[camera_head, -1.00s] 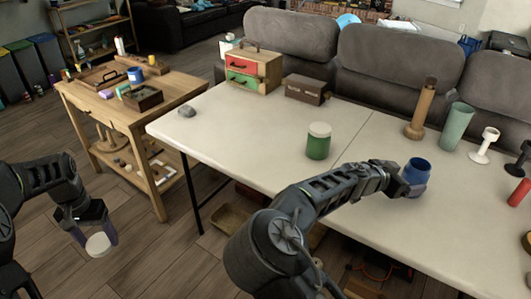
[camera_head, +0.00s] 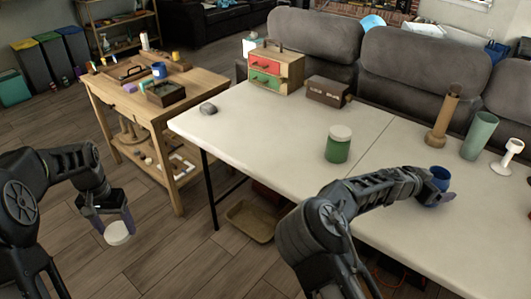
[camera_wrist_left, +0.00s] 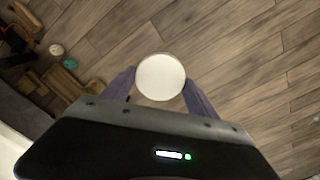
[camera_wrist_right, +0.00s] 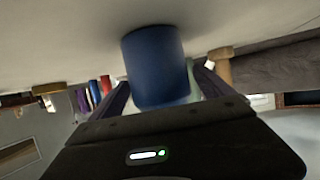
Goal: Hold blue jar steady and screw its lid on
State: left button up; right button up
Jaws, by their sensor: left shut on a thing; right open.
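The white round lid (camera_head: 117,234) is held between the fingers of my left gripper (camera_head: 114,221), off the table over the wooden floor. The lid's flat face (camera_wrist_left: 160,77) shows in the left wrist view. The blue jar (camera_head: 437,174) stands on the white table at the right, partly hidden behind my right gripper (camera_head: 440,192). In the right wrist view the blue jar (camera_wrist_right: 155,65) stands between the spread fingers; I cannot tell whether they touch it. The jar and the lid are far apart.
A green jar with a whitish lid (camera_head: 338,144) stands on the white table (camera_head: 265,140). A wooden cylinder (camera_head: 444,116), a green cup (camera_head: 479,136) and a white goblet (camera_head: 507,157) stand behind the blue jar. A brown box (camera_head: 327,91) and a grey stone (camera_head: 208,108) are further left.

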jog(key=shift+c, duration=0.5)
jog(key=c, duration=1.5)
